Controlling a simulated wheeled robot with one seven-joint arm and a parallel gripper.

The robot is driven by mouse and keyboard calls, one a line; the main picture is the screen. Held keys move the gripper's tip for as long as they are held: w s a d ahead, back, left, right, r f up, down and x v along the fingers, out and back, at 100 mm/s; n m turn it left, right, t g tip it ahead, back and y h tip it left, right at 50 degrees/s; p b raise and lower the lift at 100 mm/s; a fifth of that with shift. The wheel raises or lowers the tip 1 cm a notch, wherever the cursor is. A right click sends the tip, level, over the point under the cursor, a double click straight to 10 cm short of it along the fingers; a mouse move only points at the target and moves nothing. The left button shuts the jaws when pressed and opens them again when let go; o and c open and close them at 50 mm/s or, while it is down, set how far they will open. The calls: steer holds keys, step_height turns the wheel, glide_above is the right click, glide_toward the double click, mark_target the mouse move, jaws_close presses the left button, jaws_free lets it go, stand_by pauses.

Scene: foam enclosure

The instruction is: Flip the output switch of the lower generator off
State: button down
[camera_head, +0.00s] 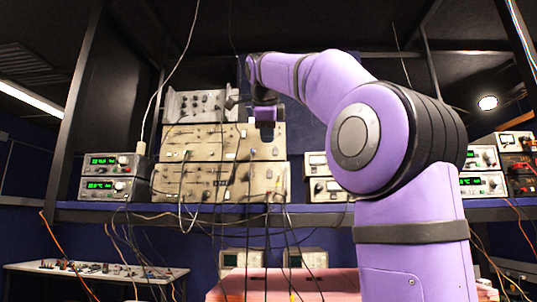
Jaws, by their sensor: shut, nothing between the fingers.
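Two beige generators stand stacked on the shelf at the left of centre. The lower generator (205,182) has a worn front panel with dark knobs and sockets, and cables hang in front of it. The upper generator (205,137) rests directly on it. The output switch is too small to make out, so its position cannot be told. My purple arm reaches over from the right. My gripper (266,127) points down in front of the right end of the upper generator, above the level of the lower one. It is small and dark here, shut and empty. Contact cannot be told.
A grey unit (195,105) sits on top of the stack. Green-display power supplies (110,174) stand to the left, more instruments (326,176) to the right, partly behind my arm. Black cables (245,225) hang over the shelf edge (120,213). A white table (95,269) stands lower left.

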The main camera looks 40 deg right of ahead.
mark_target(269, 174)
steer(key=shift+s+a+f, duration=0.4)
steer(key=shift+s+a, duration=0.25)
steer(key=shift+a, duration=0.1)
steer(key=shift+w+f, duration=0.1)
steer(key=x, duration=0.4)
steer(key=r+x, duration=0.1)
steer(key=x, duration=0.3)
steer(key=d+x, duration=0.1)
steer(key=x, duration=0.3)
steer(key=shift+w+d, duration=0.1)
steer(key=shift+w, duration=0.35)
steer(key=shift+w+d, duration=0.35)
